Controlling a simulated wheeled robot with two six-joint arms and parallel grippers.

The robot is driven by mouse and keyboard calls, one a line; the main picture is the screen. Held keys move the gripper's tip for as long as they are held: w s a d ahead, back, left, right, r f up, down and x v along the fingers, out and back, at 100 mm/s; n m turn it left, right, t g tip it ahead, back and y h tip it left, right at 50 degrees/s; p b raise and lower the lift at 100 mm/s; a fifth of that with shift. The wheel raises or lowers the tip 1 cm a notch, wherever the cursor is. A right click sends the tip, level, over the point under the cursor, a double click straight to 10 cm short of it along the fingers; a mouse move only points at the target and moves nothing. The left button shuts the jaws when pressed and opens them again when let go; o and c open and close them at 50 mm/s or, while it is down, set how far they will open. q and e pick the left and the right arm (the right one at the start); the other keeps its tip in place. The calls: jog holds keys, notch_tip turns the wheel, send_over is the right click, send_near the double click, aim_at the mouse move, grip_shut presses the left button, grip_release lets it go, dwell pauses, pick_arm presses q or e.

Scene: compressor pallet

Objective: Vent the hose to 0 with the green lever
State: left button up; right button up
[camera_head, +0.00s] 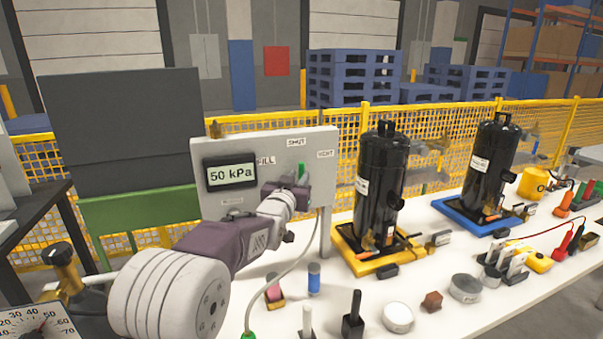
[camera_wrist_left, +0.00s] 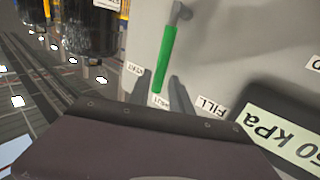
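The grey panel (camera_head: 322,150) has a display (camera_head: 231,172) reading 50 kPa and labels FILL, SHUT (camera_head: 296,142) and VENT (camera_head: 325,154). The green lever (camera_head: 302,171) is partly hidden by my left gripper (camera_head: 300,186) in the head view. In the left wrist view the green lever (camera_wrist_left: 167,55) points at the SHUT label (camera_wrist_left: 160,102), with VENT (camera_wrist_left: 135,68) and FILL (camera_wrist_left: 211,106) to either side. My left gripper (camera_wrist_left: 161,77) is open, its fingers on either side of the lever's end; contact is unclear. A pale hose (camera_head: 288,270) runs below the panel. My right gripper is out of view.
Black compressors stand on a yellow tray (camera_head: 345,258) and a blue tray (camera_head: 456,218) right of the panel. A blue-capped cylinder (camera_head: 314,280), dark block-handled tool (camera_head: 353,318) and round tins (camera_head: 397,317) lie in front. A dial gauge (camera_head: 40,322) is at lower left.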

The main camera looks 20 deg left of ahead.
aim_at(301, 174)
pick_arm(q)
jog(key=w, duration=0.4)
grip_shut()
dwell(1.4)
